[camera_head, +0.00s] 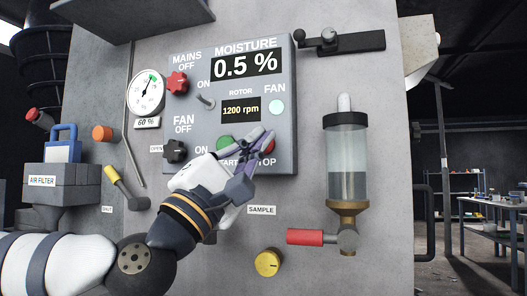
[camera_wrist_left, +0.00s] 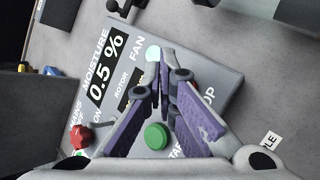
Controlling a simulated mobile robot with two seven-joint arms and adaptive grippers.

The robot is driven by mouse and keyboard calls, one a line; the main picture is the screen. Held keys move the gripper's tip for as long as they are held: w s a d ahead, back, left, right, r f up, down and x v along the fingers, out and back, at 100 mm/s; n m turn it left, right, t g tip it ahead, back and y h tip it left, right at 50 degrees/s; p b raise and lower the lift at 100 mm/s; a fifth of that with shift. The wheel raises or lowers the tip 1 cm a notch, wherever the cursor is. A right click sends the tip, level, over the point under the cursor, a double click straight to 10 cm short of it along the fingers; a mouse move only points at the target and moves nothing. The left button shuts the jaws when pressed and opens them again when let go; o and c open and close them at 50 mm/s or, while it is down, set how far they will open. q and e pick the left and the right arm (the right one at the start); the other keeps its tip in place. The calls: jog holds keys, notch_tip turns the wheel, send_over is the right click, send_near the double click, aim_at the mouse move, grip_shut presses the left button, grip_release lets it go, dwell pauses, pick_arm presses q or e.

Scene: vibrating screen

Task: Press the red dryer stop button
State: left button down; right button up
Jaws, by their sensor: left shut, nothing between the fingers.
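The red stop button (camera_head: 269,141) sits at the lower right of the grey control panel, above the partly covered STOP label. My left gripper (camera_head: 262,137) is in front of it, shut and empty, and its fingers partly cover the button. I cannot tell whether the fingertips touch it. The green start button (camera_head: 225,143) is left of the fingers. It also shows in the wrist view (camera_wrist_left: 155,136). My right gripper is not in view.
The panel (camera_head: 284,75) also carries a red mains-off knob (camera_head: 177,82), a black fan-off knob (camera_head: 175,151), a toggle switch (camera_head: 205,102) and a pale fan light (camera_head: 276,106). A glass cylinder (camera_head: 347,165) with a red-handled valve (camera_head: 305,237) stands right of the panel.

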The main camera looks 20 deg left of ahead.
pick_arm(q)
jog(key=shift+w, duration=0.75)
jog(key=shift+w, duration=0.1)
dwell(0.8)
jog(key=shift+w, duration=0.3)
jog(key=shift+w+b, duration=0.45)
jog(key=shift+w, duration=0.05)
dwell(0.6)
jog(key=shift+s, duration=0.95)
